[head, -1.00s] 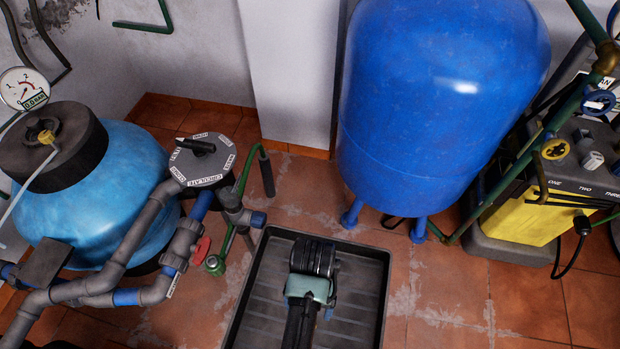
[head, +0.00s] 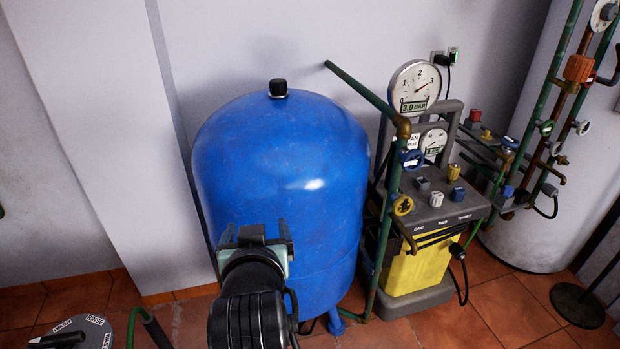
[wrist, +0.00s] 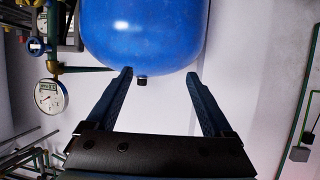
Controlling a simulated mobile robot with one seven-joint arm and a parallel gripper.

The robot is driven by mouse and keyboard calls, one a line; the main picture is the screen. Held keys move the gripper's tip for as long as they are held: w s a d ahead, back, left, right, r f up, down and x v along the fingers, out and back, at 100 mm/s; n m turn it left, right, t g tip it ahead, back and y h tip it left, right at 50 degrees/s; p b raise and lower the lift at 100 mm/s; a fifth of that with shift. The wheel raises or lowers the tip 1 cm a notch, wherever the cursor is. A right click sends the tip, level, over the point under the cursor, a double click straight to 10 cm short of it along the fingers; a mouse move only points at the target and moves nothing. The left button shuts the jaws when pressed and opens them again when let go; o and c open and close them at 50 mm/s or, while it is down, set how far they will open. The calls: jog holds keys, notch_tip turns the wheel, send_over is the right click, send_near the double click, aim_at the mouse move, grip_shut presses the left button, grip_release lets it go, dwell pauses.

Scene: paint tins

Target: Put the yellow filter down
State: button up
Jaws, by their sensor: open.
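My gripper (head: 256,236) is raised in front of the blue tank (head: 285,160) in the head view. In the wrist view my gripper (wrist: 159,76) is open, with nothing between its two fingers. The tank and its black cap (wrist: 141,81) show upside down beyond the fingers. A yellow box-shaped body (head: 418,265) sits in the lower part of the grey unit right of the tank. I cannot tell whether it is the yellow filter. No separate yellow filter shows in either view.
The grey unit (head: 432,205) carries knobs and a round gauge (head: 414,88). Green pipes (head: 365,98) run between tank and unit. A grey valve head (head: 75,332) is at lower left. A pale cylinder (head: 545,140) stands right. Some tiled floor (head: 510,300) is bare.

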notch_tip(320, 180, up, 15)
jog(key=d+t, duration=0.3)
jog(key=t, duration=0.2)
jog(key=s+d+r+t, duration=0.1)
jog(key=s+r+t, duration=0.2)
jog(key=s+r, duration=0.2)
jog(key=s+d+r+m+t+h, duration=0.1)
jog(key=s+r, duration=0.4)
jog(key=r, duration=0.6)
jog(key=s+d+r+t+h, duration=0.1)
jog(key=s+d+r+t, duration=0.2)
jog(key=s+r+t, duration=0.2)
notch_tip(320, 180, up, 3)
jog(key=shift+s+d+f+m, duration=0.1)
jog(key=shift+s+d+m, duration=0.1)
jog(key=shift+m, duration=0.2)
jog(key=shift+a, duration=0.1)
notch_tip(320, 180, up, 16)
jog(key=p, duration=1.5)
jog(key=shift+f+p, duration=0.2)
jog(key=shift+p, duration=0.15)
